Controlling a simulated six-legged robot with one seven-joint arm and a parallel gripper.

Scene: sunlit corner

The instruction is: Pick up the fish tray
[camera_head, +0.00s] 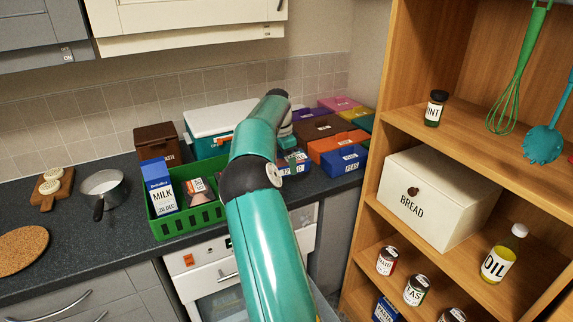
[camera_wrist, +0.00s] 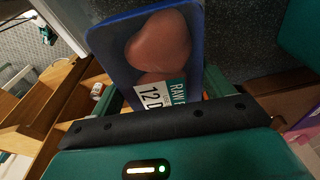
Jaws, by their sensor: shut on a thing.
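The fish tray (camera_wrist: 118,62) is a blue tray with pinkish-orange pieces under film. Its white and green label reads "RAW F…" and "12 D…", cut off by my gripper. My gripper (camera_wrist: 165,118) is shut on the near edge of the tray in the wrist view. In the head view my teal arm reaches over the counter, and the tray (camera_head: 294,160) shows only in part beside the arm's end. The arm hides much of my gripper there. I cannot tell whether the tray touches the counter.
A green crate (camera_head: 187,223) holding a milk carton (camera_head: 160,187) stands left of my arm. Several lidded boxes, including a blue one (camera_head: 345,159) and an orange one (camera_head: 336,143), crowd the right. A wooden shelf (camera_head: 450,130) with a bread box (camera_head: 428,203) stands further right.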

